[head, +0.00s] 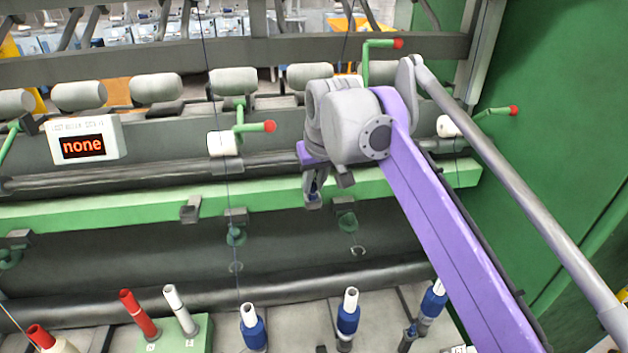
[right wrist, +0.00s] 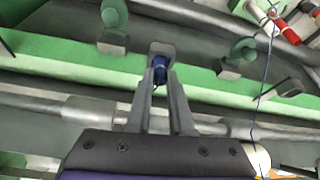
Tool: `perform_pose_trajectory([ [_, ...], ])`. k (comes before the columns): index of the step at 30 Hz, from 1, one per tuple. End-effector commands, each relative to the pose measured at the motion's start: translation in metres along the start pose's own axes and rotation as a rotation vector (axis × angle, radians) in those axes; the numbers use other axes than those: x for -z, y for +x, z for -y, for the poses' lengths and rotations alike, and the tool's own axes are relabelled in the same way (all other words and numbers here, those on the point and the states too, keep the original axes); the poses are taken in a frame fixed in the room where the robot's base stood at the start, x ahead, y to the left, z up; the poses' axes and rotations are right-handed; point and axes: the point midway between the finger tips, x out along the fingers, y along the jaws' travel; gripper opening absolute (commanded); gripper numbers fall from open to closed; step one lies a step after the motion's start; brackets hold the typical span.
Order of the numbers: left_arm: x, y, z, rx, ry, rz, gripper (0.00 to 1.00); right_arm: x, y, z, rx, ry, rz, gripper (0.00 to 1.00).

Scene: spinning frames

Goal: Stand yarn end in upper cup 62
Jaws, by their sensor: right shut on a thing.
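My right gripper (head: 313,199) hangs in front of the green rail (head: 100,210), reached in from the right. Its fingers are closed around a small dark blue piece, which shows between the fingertips in the right wrist view (right wrist: 160,68); this seems to be the yarn end, though its shape is mostly hidden. In the right wrist view the gripper (right wrist: 160,60) lies across the green rail, and I cannot tell whether it touches it. No legible number marks a cup 62, so I cannot tell which part it is. My left gripper is not in view.
Blue-wrapped bobbins (head: 348,317) stand along the front. A red tube (head: 138,314) and a white tube (head: 179,308) stand on a green block. A display (head: 83,146) reads "none". Red-tipped green levers (head: 255,126) stick out. A thin dark yarn (head: 232,210) runs down left of the gripper.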

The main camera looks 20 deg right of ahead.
Motion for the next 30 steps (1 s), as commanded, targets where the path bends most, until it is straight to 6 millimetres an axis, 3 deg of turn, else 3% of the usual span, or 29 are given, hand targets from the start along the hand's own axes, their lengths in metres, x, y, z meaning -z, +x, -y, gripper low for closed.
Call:
perform_pose_trajectory([
  [3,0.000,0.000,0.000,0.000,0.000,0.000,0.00,0.000,0.000,0.000,0.000,0.000,0.000,0.00],
  [4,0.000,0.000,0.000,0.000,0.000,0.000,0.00,0.000,0.000,0.000,0.000,0.000,0.000,0.25],
  [9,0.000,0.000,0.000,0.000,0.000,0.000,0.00,0.000,0.000,0.000,0.000,0.000,0.000,0.55],
  [20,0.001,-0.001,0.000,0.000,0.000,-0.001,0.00,0.000,-0.005,0.000,0.000,0.000,0.000,0.55],
  [30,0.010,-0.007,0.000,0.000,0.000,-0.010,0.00,0.001,-0.067,0.000,0.000,0.001,-0.002,0.55],
])
